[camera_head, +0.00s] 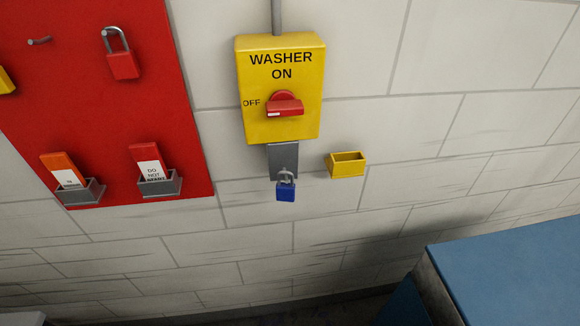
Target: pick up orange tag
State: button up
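The orange tag (63,168) stands slightly tilted in a small grey holder (83,193) at the lower left of the red board (85,95). Its top is orange, and a white label shows low on it. The holder hides its lower end. A redder tag (146,163) with a white label reading "DO NOT" stands in a second grey holder (160,184) to its right. My gripper is not in view.
A red padlock (122,62) hangs on the board. A yellow switch box (281,88) reads "WASHER ON", with a blue padlock (286,189) below. A yellow holder (347,165) is beside it. A blue surface (510,270) fills the lower right. The wall below the board is bare.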

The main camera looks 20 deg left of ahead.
aim_at(60, 165)
jog(key=u, duration=1.7)
